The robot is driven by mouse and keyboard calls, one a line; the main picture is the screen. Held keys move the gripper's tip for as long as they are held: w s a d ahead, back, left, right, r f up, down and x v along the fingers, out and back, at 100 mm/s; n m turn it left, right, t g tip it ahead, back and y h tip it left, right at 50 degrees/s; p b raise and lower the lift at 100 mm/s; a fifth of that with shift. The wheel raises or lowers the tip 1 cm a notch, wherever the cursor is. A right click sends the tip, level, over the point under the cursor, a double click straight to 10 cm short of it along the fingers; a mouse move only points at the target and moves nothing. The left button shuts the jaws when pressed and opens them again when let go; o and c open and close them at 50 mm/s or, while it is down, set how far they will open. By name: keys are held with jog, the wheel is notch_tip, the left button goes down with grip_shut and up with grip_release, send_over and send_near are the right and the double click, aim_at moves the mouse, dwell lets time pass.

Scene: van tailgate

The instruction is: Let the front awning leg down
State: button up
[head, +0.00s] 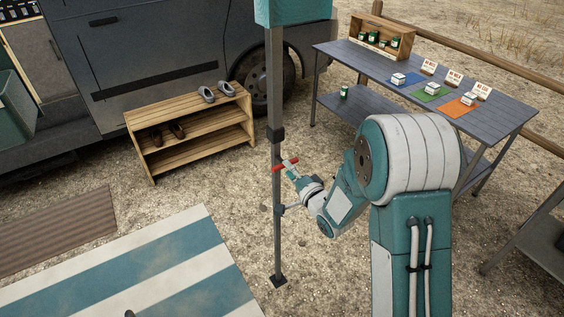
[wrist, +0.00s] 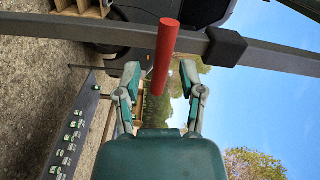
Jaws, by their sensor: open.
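The front awning leg (head: 276,100) is a grey upright post under the teal awning edge (head: 292,10). It has a dark collar (head: 276,134) and a dark foot plate (head: 278,281); I cannot tell whether the foot touches the ground. A red handle (head: 285,165) sticks out from the leg below the collar. In the wrist view the leg (wrist: 120,32) runs sideways across the top and the red handle (wrist: 164,50) points down between my fingers. My gripper (wrist: 160,72) is open, one finger on each side of the handle, with visible gaps. In the head view my gripper (head: 288,167) is at the handle.
A wooden shoe rack (head: 190,125) stands behind the leg, beside the grey van (head: 150,50). A striped mat (head: 150,270) lies at the lower left. A grey table (head: 430,80) with several small goods stands behind my arm. Gravel around the foot is clear.

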aim_at(282, 160)
jog(key=x, duration=0.4)
grip_shut()
notch_tip(282, 160, down, 12)
dwell(0.6)
grip_release()
jog(key=shift+d, duration=0.1)
